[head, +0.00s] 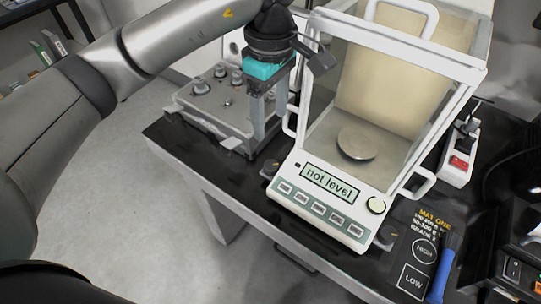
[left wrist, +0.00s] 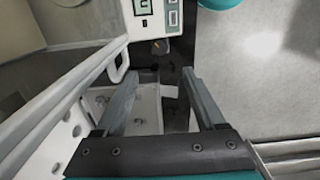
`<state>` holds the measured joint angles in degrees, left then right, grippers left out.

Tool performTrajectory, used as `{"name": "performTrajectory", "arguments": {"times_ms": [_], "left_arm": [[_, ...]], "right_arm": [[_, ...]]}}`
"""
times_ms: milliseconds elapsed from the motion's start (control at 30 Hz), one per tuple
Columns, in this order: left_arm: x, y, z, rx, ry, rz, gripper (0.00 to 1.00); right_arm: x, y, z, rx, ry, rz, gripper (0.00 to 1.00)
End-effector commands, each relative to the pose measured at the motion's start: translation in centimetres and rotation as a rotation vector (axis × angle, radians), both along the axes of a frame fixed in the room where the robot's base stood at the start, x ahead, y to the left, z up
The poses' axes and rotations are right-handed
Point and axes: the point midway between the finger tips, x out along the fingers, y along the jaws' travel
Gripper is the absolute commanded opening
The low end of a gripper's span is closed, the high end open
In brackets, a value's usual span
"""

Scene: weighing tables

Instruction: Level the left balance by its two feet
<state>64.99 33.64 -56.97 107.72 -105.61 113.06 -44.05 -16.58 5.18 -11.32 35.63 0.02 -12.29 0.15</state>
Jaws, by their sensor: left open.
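The balance (head: 350,185) is a white glass-sided case with a round pan, and its display (head: 331,182) reads "not level". One foot, a dark knob (head: 270,168), shows at its front left corner. The other foot (head: 386,239) shows at the front right. A small round window (head: 376,205) sits on the front panel; its bubble is too small to read. My left gripper (head: 264,138) points down beside the case's left side, open and empty. In the left wrist view the left foot (left wrist: 160,46) lies beyond the open fingertips (left wrist: 160,77), apart from them. My right gripper is out of view.
A grey device with knobs (head: 205,95) stands left of the balance, close to my left gripper. A handle (head: 291,122) juts from the case's left side. At right are a mat (head: 421,240), a blue-handled tool (head: 441,277) and a power strip (head: 460,155).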

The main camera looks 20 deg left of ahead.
Motion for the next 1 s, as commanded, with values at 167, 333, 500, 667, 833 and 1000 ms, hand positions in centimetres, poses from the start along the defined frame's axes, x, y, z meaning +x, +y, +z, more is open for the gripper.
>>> {"name": "performTrajectory", "arguments": {"times_ms": [167, 333, 500, 667, 833, 1000], "left_arm": [[-0.1, 0.1, -4.1, 0.000, 0.006, 0.002, 0.71], [-0.1, 0.0, -7.9, -0.002, 0.007, 0.004, 0.71], [-0.1, 0.0, -11.0, -0.001, 0.007, 0.003, 0.71], [-0.1, 0.0, -12.7, -0.003, 0.005, 0.004, 0.71], [0.0, 0.0, -13.3, -0.003, 0.002, 0.003, 0.71], [0.0, 0.0, -13.3, -0.003, 0.002, 0.003, 0.71]], "right_arm": [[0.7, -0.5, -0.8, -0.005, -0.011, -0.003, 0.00], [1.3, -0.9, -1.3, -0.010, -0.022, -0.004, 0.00], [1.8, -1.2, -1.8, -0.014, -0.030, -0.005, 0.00], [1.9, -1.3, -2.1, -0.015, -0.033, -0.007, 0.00], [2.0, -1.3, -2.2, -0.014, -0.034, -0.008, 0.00], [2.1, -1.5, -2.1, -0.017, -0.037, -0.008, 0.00]]}}
